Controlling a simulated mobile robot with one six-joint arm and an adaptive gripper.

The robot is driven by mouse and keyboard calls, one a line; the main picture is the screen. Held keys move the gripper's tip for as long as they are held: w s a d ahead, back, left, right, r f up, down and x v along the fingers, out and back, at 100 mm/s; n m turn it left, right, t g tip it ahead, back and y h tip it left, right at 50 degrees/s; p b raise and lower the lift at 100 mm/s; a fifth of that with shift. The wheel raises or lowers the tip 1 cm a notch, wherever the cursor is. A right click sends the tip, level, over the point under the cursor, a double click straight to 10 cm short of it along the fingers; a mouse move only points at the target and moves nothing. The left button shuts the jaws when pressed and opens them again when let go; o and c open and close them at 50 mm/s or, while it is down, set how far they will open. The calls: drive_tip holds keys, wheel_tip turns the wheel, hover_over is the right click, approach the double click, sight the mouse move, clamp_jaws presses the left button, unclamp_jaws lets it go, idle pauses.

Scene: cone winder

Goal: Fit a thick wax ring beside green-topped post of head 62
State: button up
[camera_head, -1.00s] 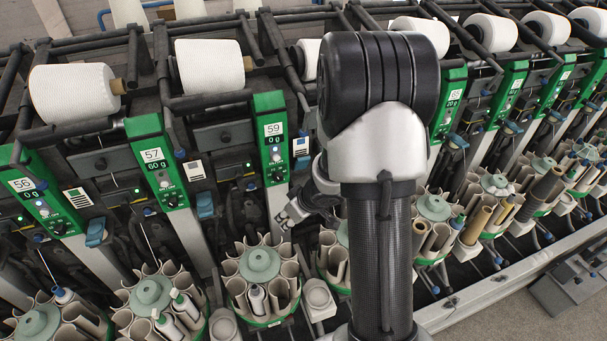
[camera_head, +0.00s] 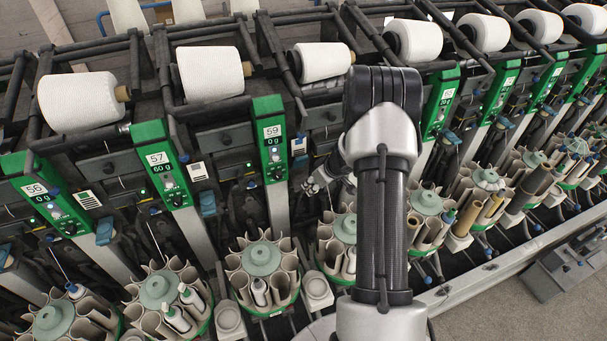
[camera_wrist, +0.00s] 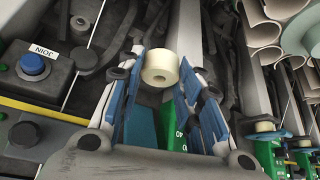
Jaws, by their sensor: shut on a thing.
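In the wrist view a thick cream wax ring (camera_wrist: 161,68) with a hole in its end sits between the fingertips of my gripper (camera_wrist: 160,74). The blue-padded fingers are shut on it. In the head view my gripper (camera_head: 322,180) is small, partly behind my arm, in front of the machine right of head 59's green-topped post (camera_head: 271,140). The ring cannot be made out there. My arm covers the heads just right of 59, and I cannot read the number 62 anywhere. A green panel (camera_wrist: 175,138) shows between the fingers in the wrist view.
Green-topped posts of heads 57 (camera_head: 166,175) and 56 (camera_head: 48,205) stand at left. White yarn cones (camera_head: 209,74) lie above. Round tube magazines (camera_head: 262,262) line the front. A blue button (camera_wrist: 33,63) and a yellow bar (camera_wrist: 40,110) are left of the fingers.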

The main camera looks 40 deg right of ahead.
drive_tip(key=w, duration=0.6)
drive_tip(key=shift+a+f, duration=0.3)
drive_tip(key=shift+s+f, duration=0.1)
drive_tip(key=shift+f, duration=0.05)
drive_tip(key=shift+s, duration=0.1)
drive_tip(key=o, duration=0.9)
drive_tip(key=p+v, duration=0.3)
drive_tip(key=v, duration=0.9)
drive_tip(key=shift+p, duration=0.35)
